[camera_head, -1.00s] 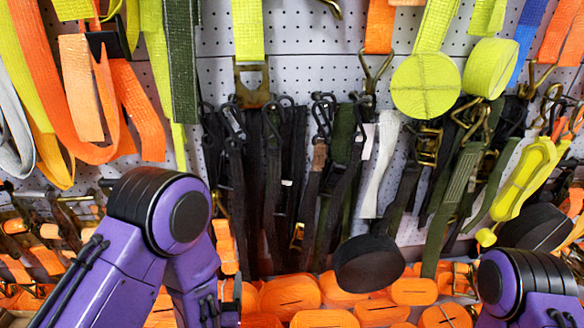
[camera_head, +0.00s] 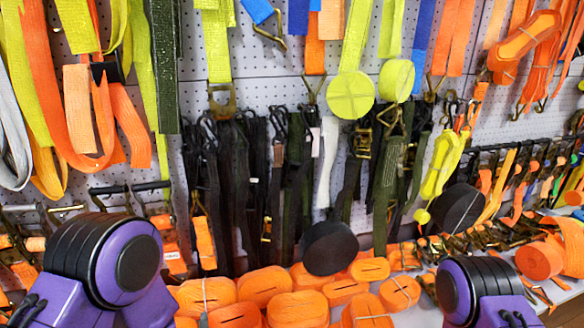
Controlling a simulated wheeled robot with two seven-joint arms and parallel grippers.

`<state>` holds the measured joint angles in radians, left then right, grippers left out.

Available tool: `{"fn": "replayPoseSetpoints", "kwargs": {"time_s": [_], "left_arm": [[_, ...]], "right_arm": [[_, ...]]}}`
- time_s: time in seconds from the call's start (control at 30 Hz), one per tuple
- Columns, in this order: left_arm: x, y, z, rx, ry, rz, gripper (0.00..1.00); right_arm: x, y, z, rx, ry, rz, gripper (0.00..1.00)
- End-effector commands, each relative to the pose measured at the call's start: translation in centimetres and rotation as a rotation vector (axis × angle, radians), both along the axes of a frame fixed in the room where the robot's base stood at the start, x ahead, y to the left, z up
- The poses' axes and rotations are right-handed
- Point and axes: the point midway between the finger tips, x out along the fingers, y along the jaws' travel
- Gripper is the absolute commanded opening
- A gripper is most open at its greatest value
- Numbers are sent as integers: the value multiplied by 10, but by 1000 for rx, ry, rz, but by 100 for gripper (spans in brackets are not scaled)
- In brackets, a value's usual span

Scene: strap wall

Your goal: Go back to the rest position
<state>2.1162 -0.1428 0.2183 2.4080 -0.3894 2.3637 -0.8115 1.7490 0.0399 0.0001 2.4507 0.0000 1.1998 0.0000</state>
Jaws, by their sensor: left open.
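My left arm shows as a purple and black joint at the lower left of the head view, in front of the strap wall. My right arm shows as a similar joint at the lower right. Both arms are cut off by the bottom edge. Neither gripper's fingers show, so I cannot see what is between them. No strap is seen held by either arm.
A perforated wall (camera_head: 270,62) carries hanging straps, including dark ones (camera_head: 300,185) and yellow-green rolls (camera_head: 350,95). A black roll (camera_head: 330,248) hangs above several orange rolls (camera_head: 297,308) on a shelf. Another black roll (camera_head: 459,210) hangs to the right. Both arm joints are close to the lower goods.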

Motion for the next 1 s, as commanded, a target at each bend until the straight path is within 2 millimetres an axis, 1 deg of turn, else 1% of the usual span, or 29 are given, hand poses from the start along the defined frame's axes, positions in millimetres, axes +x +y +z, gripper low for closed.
{"fn": "replayPoseSetpoints", "kwargs": {"time_s": [0.27,0.37,0.47,0.57,0.6,0.67,0.7,0.77,0.8,0.87,0.9,0.97,1.0], "left_arm": [[-1,-9,-24,-94,114,-65,71],[-3,-10,-39,-130,184,-77,71],[-13,-6,-64,-178,294,-71,71],[-30,2,-95,-235,432,-43,71],[-40,7,-109,-257,494,-21,71],[-58,15,-129,-292,590,17,71],[-71,21,-142,-315,652,45,71],[-93,30,-161,-346,746,97,71],[-109,36,-172,-365,807,134,71],[-134,46,-187,-386,895,190,71],[-151,53,-196,-394,947,229,71],[-177,63,-207,-396,1021,282,71],[-194,72,-212,-389,1057,316,71]], "right_arm": [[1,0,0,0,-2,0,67],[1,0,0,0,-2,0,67],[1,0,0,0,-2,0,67],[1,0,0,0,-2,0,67],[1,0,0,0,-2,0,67],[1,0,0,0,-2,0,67],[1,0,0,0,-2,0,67],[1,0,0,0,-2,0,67],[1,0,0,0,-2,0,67],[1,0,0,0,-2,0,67],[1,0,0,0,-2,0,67],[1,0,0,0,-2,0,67],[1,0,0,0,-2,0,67]]}}
